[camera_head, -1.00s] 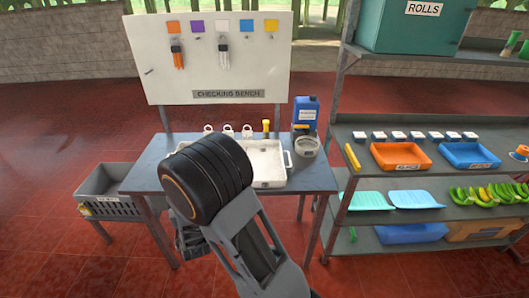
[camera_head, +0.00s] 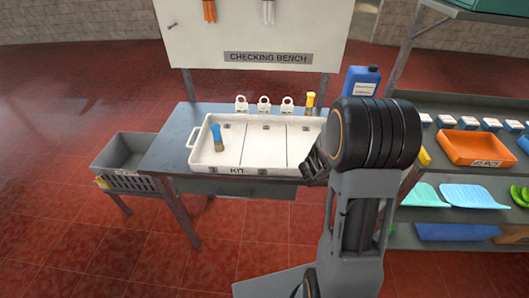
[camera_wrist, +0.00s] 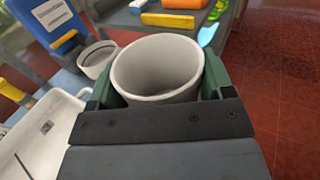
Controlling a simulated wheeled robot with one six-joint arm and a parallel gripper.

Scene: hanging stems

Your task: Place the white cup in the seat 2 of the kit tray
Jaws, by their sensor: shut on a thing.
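The white cup (camera_wrist: 157,70) shows in the wrist view, mouth toward the camera, between the green pads of my gripper (camera_wrist: 160,84), which is shut on it. In the head view my wrist hides the cup, and only dark parts of my gripper (camera_head: 315,161) show by the tray's right end. The white kit tray (camera_head: 265,153) lies on the bench, with dividing lines marking three sections. A blue-capped vial (camera_head: 217,138) stands in its left section. The middle section looks empty; the right one is partly hidden by my arm.
Three white tags (camera_head: 263,104) and a yellow-capped vial (camera_head: 309,102) stand behind the tray. A blue jug (camera_head: 361,81) is at the back right; a pale pot (camera_wrist: 97,59) shows in the wrist view. A grey crate (camera_head: 128,158) stands left. Shelves with an orange bin (camera_head: 478,148) are right.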

